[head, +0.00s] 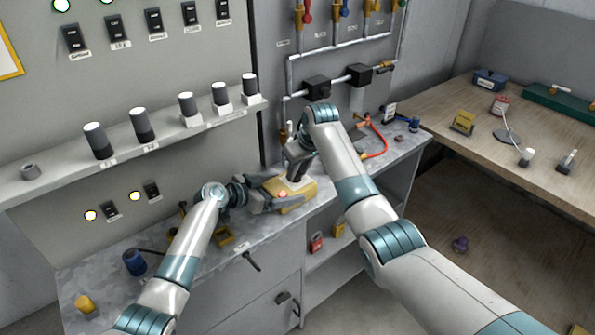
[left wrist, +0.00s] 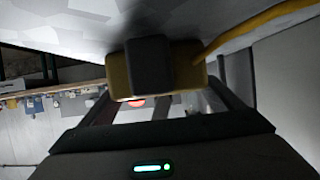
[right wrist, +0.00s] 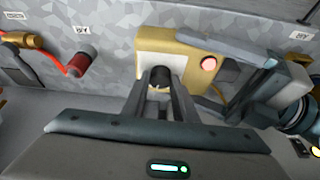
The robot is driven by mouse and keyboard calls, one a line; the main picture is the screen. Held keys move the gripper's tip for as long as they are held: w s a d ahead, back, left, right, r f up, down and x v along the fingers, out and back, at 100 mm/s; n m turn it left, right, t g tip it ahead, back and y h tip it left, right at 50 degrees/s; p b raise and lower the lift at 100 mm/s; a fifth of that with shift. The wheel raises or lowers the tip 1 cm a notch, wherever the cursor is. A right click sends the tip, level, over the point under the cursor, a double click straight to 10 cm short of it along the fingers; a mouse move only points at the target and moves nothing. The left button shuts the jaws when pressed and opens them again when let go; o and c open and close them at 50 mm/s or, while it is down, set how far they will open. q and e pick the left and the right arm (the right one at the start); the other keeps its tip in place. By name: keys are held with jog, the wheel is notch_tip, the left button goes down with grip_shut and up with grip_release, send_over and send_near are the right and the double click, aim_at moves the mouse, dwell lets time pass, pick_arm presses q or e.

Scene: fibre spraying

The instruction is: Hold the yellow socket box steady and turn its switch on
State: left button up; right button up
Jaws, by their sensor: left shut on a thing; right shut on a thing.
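The yellow socket box (head: 300,197) rests on the grey metal counter, with a red light on it. In the right wrist view the box (right wrist: 200,50) shows a pale top plate, the round red light (right wrist: 209,63) and a dark knob-like switch (right wrist: 160,76). My left gripper (head: 284,196) is shut on the box from the left, its fingers along the sides; the left wrist view shows the box (left wrist: 118,76) between them. My right gripper (right wrist: 161,88) comes from above, shut on the dark switch. Fingers partly hide the switch, so its setting cannot be told.
A red hose (head: 378,140) and pipe fittings lie right of the box. A blue container (head: 135,262) and a yellow piece (head: 85,303) stand on the left counter. A wall shelf (head: 60,181) with several dark cylinders is behind. A wooden table (head: 480,140) stands at right.

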jog(key=shift+m, duration=0.5)
jog(key=shift+s+a+m+t+h, duration=0.1)
jog(key=shift+m+t+h, duration=0.3)
jog(key=shift+m, duration=0.85)
jog(key=shift+a+m+t+h, duration=0.1)
jog(key=shift+m+h, duration=0.6)
jog(key=shift+m, duration=0.55)
jog(key=o, duration=1.1)
jog(key=shift+r, duration=0.1)
jog(key=v, duration=1.2)
